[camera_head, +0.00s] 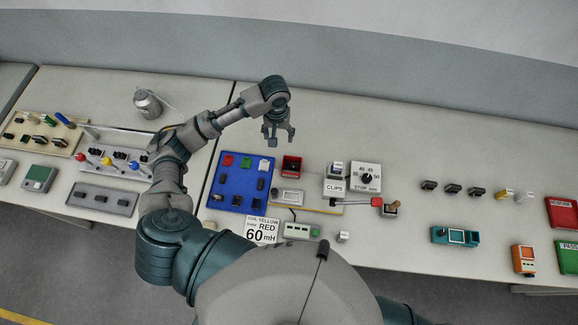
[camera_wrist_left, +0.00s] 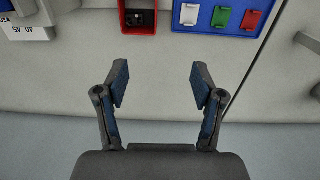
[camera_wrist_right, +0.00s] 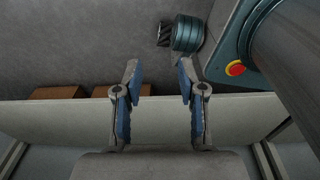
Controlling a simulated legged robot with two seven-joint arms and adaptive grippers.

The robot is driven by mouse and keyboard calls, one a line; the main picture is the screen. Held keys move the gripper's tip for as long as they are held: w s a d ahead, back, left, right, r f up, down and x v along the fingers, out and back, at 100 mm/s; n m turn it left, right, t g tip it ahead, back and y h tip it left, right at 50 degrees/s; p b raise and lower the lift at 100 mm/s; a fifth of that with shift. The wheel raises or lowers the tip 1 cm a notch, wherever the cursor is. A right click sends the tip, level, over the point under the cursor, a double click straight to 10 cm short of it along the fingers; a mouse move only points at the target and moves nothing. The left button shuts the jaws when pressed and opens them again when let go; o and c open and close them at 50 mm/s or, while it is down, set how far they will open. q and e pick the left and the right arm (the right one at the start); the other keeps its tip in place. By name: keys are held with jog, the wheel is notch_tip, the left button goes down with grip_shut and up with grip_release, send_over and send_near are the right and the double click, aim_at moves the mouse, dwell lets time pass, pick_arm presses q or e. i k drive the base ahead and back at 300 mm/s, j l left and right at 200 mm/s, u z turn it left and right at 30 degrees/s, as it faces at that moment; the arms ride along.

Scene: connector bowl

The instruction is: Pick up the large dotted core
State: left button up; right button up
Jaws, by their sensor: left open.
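A row of small cores or connectors lies on the right part of the bench: dark ones such as the dark core (camera_head: 452,189), then a yellowish one (camera_head: 500,194) and a whitish one (camera_head: 523,196). They are too small to show dots, so I cannot tell which is the large dotted core. My left gripper (camera_head: 278,138) is open and empty above the bench, behind the red box (camera_head: 291,158) and left of that row. Its spread fingers (camera_wrist_left: 158,85) show in the left wrist view. My right gripper (camera_wrist_right: 158,78) is open and empty, seen only in its wrist view.
A blue tray (camera_head: 218,194) with coloured pieces stands front left of my left gripper. A dial timer (camera_head: 366,178), a teal holder (camera_head: 455,237), an orange meter (camera_head: 523,261) and red and green bins (camera_head: 562,212) stand rightward. The bench's back right is clear.

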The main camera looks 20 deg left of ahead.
aim_at(214, 196)
jog(key=k, duration=1.5)
